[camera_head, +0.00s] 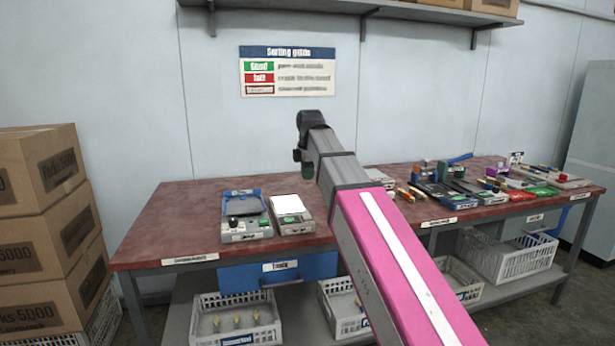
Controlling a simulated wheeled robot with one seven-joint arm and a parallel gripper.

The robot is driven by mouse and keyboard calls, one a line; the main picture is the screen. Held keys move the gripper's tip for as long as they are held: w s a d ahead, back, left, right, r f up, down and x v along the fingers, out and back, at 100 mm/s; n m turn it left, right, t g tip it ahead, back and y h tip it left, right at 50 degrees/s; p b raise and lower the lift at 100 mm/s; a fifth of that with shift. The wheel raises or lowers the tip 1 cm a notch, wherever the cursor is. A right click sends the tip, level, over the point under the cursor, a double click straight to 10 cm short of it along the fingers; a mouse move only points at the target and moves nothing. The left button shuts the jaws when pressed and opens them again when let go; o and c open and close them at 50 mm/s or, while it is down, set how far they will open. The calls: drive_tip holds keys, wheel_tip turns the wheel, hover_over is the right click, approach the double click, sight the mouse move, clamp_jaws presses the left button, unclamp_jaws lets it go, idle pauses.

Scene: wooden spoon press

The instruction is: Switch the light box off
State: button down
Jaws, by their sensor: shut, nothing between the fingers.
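The light box (291,214) is a small grey unit on the red-brown table, left of my arm. Its white top panel (287,204) looks bright. Its switch is too small to make out. My arm reaches up from the lower right across the picture, with its dark wrist end above and behind the light box. My gripper (303,161) hangs from that end, small and dark, appearing above the light box in the picture and apart from it. It is shut and holds nothing.
A unit with a blue tray (244,215) stands just left of the light box. A blue drawer (278,272) is under the table edge. Tools and small parts crowd the right side of the table. Stacked cartons (50,225) stand at the left. The table's left end is clear.

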sight(307, 216)
drive_tip(key=shift+w+r, duration=0.1)
drive_tip(key=shift+w, duration=0.25)
idle(0.6)
drive_tip(key=f, duration=0.4)
drive_tip(key=w+f, duration=0.1)
drive_tip(key=f, duration=0.9)
drive_tip(key=shift+w+a, duration=0.15)
drive_tip(key=shift+w, duration=0.15)
drive_tip(key=shift+f, duration=0.15)
drive_tip(key=shift+s, duration=0.1)
drive_tip(key=shift+s+d, duration=0.2)
drive_tip(key=shift+s, duration=0.5)
drive_tip(key=shift+w+r, duration=0.1)
drive_tip(key=shift+r, duration=0.15)
drive_tip(key=shift+a+r, duration=0.1)
drive_tip(key=shift+r, duration=0.25)
wheel_tip(307, 216, up, 13)
drive_tip(key=s, duration=0.1)
drive_tip(key=shift+s+d, duration=0.3)
drive_tip(key=shift+s, duration=0.05)
